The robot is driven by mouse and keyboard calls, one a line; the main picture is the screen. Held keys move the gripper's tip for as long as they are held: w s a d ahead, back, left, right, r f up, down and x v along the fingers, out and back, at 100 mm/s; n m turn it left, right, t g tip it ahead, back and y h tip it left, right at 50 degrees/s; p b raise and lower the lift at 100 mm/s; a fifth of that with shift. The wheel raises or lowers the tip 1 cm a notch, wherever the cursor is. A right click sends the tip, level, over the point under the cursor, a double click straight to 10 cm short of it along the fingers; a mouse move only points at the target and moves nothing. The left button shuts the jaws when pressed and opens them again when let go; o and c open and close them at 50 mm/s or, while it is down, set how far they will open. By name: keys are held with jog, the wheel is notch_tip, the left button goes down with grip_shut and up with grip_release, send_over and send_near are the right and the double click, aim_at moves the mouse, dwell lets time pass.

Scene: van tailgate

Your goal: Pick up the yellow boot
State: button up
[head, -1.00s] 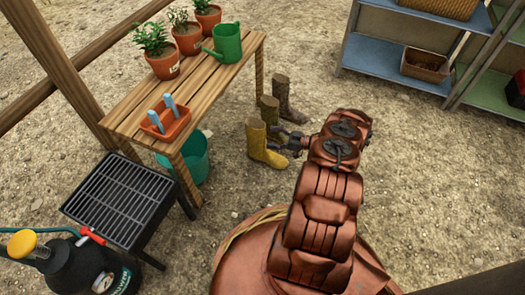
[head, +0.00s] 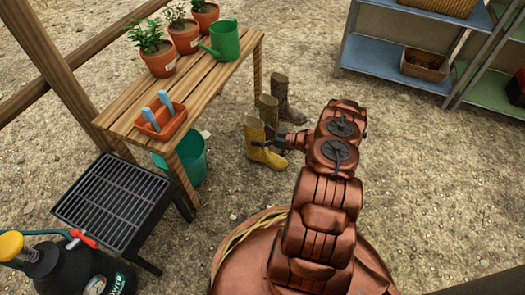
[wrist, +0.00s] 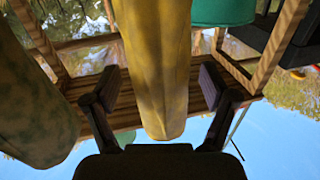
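The yellow boot (head: 262,146) stands upright on the gravel, right of the wooden bench, in front of a green boot and a brown boot. In the head view my gripper (head: 268,143) reaches it from the right at shaft height. In the wrist view the yellow boot (wrist: 156,60) fills the middle, between the two dark fingers of my gripper (wrist: 156,97). The fingers are spread, with gaps showing on both sides of the boot. The green boot (wrist: 32,110) shows at the left of the wrist view, outside the fingers.
The green boot (head: 269,108) and brown boot (head: 288,102) stand close behind. The wooden bench (head: 225,75) holds potted plants and a green watering can (head: 224,42). A teal bucket (head: 190,160) is under it. A black grill (head: 112,200) stands left. Open ground lies right.

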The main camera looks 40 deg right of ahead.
grip_shut()
dwell(0.5)
jog(key=shift+r, duration=0.1)
